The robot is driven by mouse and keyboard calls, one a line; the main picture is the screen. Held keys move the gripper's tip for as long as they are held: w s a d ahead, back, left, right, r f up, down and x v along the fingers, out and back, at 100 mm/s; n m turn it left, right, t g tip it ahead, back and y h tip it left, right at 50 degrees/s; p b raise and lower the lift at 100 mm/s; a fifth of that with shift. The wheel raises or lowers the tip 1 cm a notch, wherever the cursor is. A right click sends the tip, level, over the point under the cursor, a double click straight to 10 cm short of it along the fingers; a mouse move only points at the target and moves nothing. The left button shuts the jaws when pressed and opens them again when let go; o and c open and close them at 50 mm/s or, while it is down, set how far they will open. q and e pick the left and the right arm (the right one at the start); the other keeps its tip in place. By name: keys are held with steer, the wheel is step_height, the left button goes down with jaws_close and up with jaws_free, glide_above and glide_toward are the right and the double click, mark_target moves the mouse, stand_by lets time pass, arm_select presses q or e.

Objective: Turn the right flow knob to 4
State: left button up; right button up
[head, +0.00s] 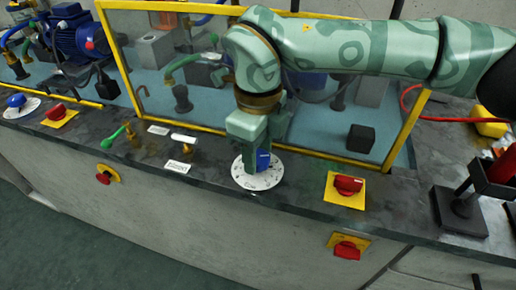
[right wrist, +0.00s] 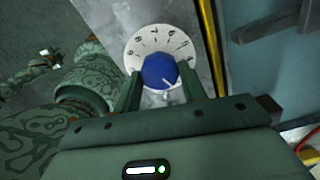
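The right flow knob is a blue knob on a white round dial (head: 246,181) on the dark bench top. In the right wrist view the blue knob (right wrist: 157,72) sits at the dial's middle, and figures 5 to 9 show along the dial's far rim (right wrist: 147,44). A pale line on the knob points to the lower right; I cannot read its figure. My right gripper (head: 262,160) points down, its fingers on both sides of the knob, seemingly touching it. My left gripper (right wrist: 42,62) seems to show small at the left of the wrist view, its fingers unclear.
A yellow-framed clear guard (head: 130,75) stands behind the dial. A red switch (head: 347,184) is right of it, a black stand (head: 460,212) farther right. A green-handled valve (head: 112,138) and another blue knob (head: 16,100) are left.

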steer(key=shift+c, duration=0.7)
steer(key=shift+r+n+p, duration=0.2)
steer(key=shift+n+p, duration=0.4)
steer(key=shift+p, duration=0.35)
steer(key=n+p, duration=0.2)
steer(key=n, duration=0.1)
steer(key=shift+r+n+p, duration=0.1)
steer(key=shift+n+p, duration=0.3)
steer(key=n+p, duration=0.1)
steer(key=n, duration=0.2)
steer(key=shift+p, duration=0.35)
arm_select(q)
steer(key=s+d+r+n+h, duration=0.1)
steer(key=s+d+r+n, duration=0.1)
steer(key=s+r, duration=0.1)
steer(key=shift+s+d+r+p, duration=0.3)
steer(key=shift+s+d+p, duration=0.1)
steer(key=shift+s, duration=0.45)
arm_select(e)
steer(key=shift+w+f+n, duration=0.1)
steer(key=shift+f+n, duration=0.15)
steer(key=shift+n, duration=0.95)
arm_select(q)
steer(key=shift+s+d, duration=0.15)
